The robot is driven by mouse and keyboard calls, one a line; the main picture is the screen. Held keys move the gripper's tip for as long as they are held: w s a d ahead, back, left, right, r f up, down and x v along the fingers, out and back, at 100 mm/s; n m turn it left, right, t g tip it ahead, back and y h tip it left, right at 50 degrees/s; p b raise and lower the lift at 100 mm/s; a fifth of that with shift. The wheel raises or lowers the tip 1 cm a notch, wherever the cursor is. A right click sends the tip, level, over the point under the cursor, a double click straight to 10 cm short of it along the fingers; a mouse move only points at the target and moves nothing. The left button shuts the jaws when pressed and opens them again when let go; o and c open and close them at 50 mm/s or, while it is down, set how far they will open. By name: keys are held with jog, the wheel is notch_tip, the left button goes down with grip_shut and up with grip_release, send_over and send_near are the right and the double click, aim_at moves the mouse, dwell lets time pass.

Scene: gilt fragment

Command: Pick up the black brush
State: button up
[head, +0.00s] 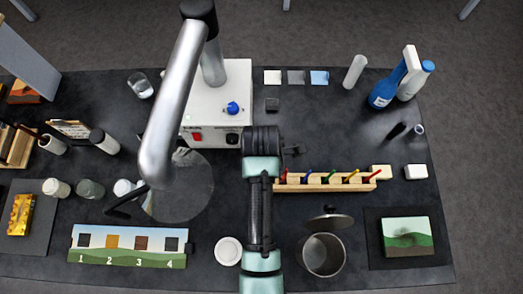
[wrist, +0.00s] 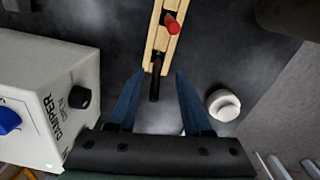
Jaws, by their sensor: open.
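A wooden rack (head: 330,183) holds a row of brushes with coloured handles. It also shows in the wrist view (wrist: 160,42), running away from my gripper. The black brush (wrist: 155,87) stands at the near end of the rack, just in front of a red-handled brush (wrist: 171,24). My gripper (wrist: 158,92) is open, with one blue finger to each side of the black brush in the picture. I cannot tell whether the fingers are level with it in depth. In the head view my arm hides the rack's left end and the black brush.
A white control box (wrist: 45,95) stands close on the left in the wrist view. A white round lidded jar (wrist: 223,104) is to the right.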

jog(key=shift+w+d+f+p, duration=0.1)
jog(key=shift+w+f+p, duration=0.05)
jog(key=shift+f, duration=0.8)
jog(key=shift+w+f+p, duration=0.1)
jog(key=shift+f+p, duration=0.05)
jog(key=shift+f, duration=0.8)
grip_shut()
